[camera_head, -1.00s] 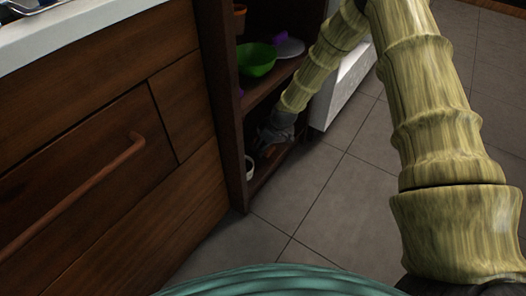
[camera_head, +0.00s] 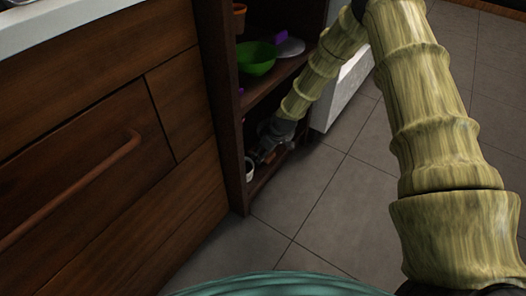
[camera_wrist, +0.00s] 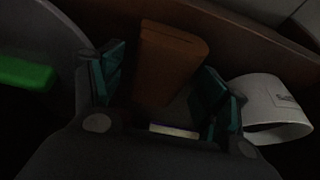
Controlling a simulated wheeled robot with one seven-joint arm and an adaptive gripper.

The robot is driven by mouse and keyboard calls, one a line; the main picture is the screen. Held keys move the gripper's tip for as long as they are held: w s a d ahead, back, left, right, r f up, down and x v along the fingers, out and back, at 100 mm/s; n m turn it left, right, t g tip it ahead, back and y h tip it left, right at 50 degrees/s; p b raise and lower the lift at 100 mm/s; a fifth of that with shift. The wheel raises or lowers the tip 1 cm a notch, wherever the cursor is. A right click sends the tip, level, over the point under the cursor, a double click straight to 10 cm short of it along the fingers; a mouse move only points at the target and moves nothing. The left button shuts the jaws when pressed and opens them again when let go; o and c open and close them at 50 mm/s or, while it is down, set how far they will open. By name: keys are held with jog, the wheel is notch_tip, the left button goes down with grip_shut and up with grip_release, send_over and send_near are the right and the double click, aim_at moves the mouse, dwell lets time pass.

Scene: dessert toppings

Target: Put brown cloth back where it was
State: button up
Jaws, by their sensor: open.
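A brown block-shaped thing, perhaps the folded brown cloth (camera_wrist: 172,55), lies between the two teal fingertips of my gripper (camera_wrist: 160,77) in the wrist view. The fingers stand apart on either side of it. I cannot tell whether either finger touches it. In the head view my gripper (camera_head: 266,154) is inside the lower compartment of the dark wooden shelf (camera_head: 232,130). The brown thing is mostly hidden there.
A white cup-like thing (camera_wrist: 272,108) stands just right of my gripper in the wrist view, and a green thing (camera_wrist: 25,73) lies left. A green bowl (camera_head: 257,60) and a grey plate (camera_head: 290,48) sit on the shelf above. The tiled floor (camera_head: 330,190) is clear.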

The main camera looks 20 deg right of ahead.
jog(key=p+v, duration=0.6)
jog(key=v, duration=0.6)
jog(key=s+a+f+m+g, duration=0.1)
jog(key=s+f, duration=0.3)
jog(key=s, duration=0.3)
jog(key=s+a+f+m+h, duration=0.1)
jog(key=s+a+f, duration=0.15)
jog(key=s, duration=0.45)
jog(key=s+f+m+g, duration=0.1)
jog(key=s+f+m, duration=0.1)
jog(key=s+f, duration=0.35)
jog(key=s+m+g+h, duration=0.1)
jog(key=s+m, duration=0.3)
jog(key=s, duration=2.1)
jog(key=shift+f+g+h, duration=0.3)
jog(key=shift+f+h, duration=0.05)
jog(key=shift+h, duration=0.05)
